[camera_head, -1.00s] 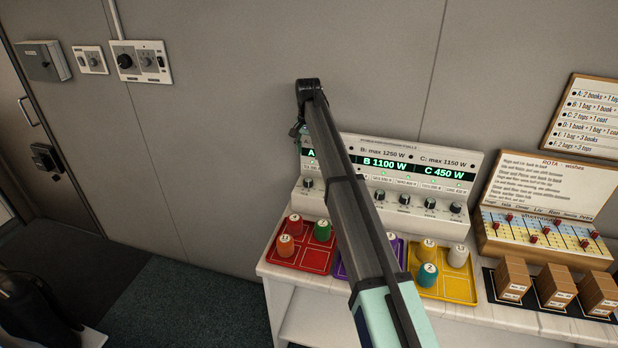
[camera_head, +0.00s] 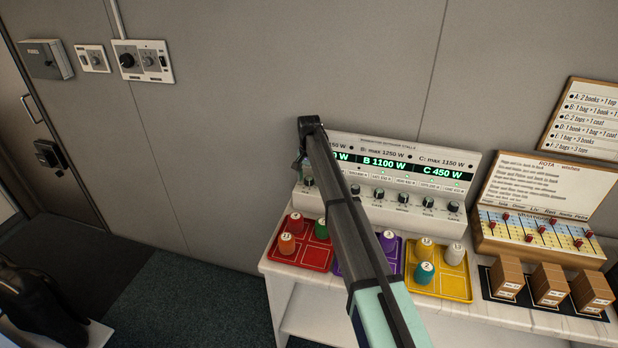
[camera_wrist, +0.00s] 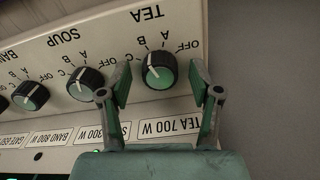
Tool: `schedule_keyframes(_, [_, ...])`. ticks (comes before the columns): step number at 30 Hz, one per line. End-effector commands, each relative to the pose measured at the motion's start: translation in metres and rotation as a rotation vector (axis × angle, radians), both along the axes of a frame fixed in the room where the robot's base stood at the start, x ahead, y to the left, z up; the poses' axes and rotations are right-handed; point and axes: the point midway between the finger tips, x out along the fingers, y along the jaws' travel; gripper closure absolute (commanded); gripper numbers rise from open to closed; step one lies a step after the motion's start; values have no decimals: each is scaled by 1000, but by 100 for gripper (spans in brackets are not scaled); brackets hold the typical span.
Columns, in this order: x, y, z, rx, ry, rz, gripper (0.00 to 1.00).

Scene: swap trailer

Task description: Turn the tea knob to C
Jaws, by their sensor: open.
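The tea knob (camera_wrist: 159,70) is black with a green-grey face and a white pointer line. It sits on the white panel under the inverted label TEA, with OFF, A, B and C marked around it. I cannot tell its exact setting. My gripper (camera_wrist: 159,80) is open, one finger on each side of the knob, with visible gaps; contact is not seen. In the head view, the wrist end of my arm is at the left end of the control panel (camera_head: 470,160), above the leftmost knob (camera_head: 308,182).
The soup knob (camera_wrist: 86,84) is close beside my left finger in the wrist view. The panel display (camera_head: 384,163) reads B 1100 W and C 450 W. Red (camera_head: 284,253) and yellow (camera_head: 455,288) trays with numbered pieces stand in front. Right of the tea knob is plain wall.

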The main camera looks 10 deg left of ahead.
Motion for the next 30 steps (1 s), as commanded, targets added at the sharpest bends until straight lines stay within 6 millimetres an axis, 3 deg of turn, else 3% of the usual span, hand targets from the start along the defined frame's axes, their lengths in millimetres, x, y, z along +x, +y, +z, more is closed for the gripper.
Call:
schedule_keyframes(3, [0,0,0,0,0,0,40])
schedule_keyframes(8, [0,0,0,0,0,0,97])
schedule_keyframes(20, [0,0,-1,-1,1,37,97])
schedule_keyframes(30, [0,0,-3,0,2,243,97])
